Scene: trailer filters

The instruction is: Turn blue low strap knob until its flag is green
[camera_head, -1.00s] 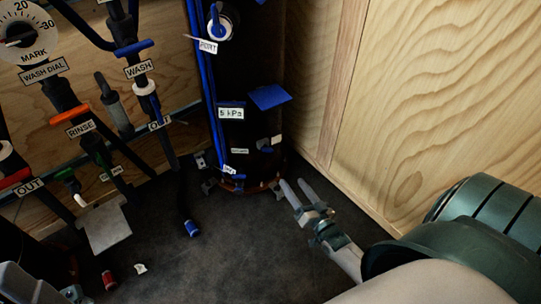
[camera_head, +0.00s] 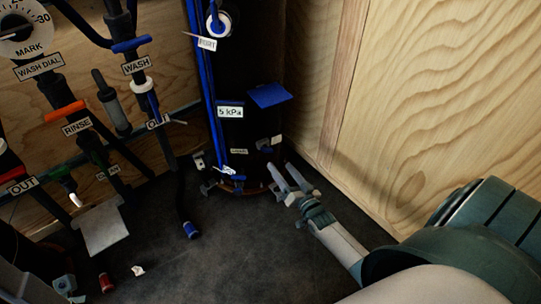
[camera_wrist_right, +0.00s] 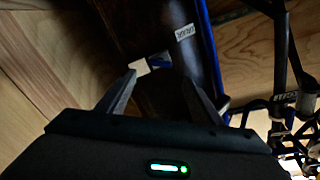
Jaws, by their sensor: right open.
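The dark cylinder (camera_head: 250,125) stands in the corner with blue straps along it. Low on it sits a small blue knob (camera_head: 267,148) with a pale flag (camera_head: 277,140) beside it. The flag looks white, not green. In the right wrist view the blue knob (camera_wrist_right: 160,59) shows beyond and between the fingertips, with the pale flag (camera_wrist_right: 140,66) next to it. My right gripper (camera_head: 280,167) is open and empty, just below and apart from the knob. It also shows in the right wrist view (camera_wrist_right: 160,79).
A blue plate (camera_head: 269,95) juts out above the knob. The wooden wall (camera_head: 430,110) is close on the right. Hoses and labelled valves fill the left. A blue-ended hose (camera_head: 190,229) and a red cap (camera_head: 106,283) lie on the dark floor, which has free room.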

